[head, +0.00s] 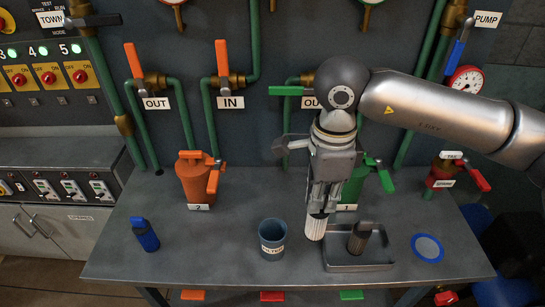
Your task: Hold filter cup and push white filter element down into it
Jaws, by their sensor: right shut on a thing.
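The white filter element (315,229) hangs upright below my right gripper (320,208), which is shut on its upper end. The element is to the right of the filter cup, apart from it, over the left edge of a tray. The filter cup (272,240) is a blue-grey open cup with a white label, standing upright on the grey bench. Its inside looks dark and nothing shows in it. My left gripper does not show in the head view.
The shallow grey tray (331,266) holds a dark brown cylinder (359,237). A blue-rimmed disc (427,248) lies to the right. A blue bottle (145,234) and an orange canister (196,178) stand left on the bench (215,255). A green canister (353,186) stands behind my gripper.

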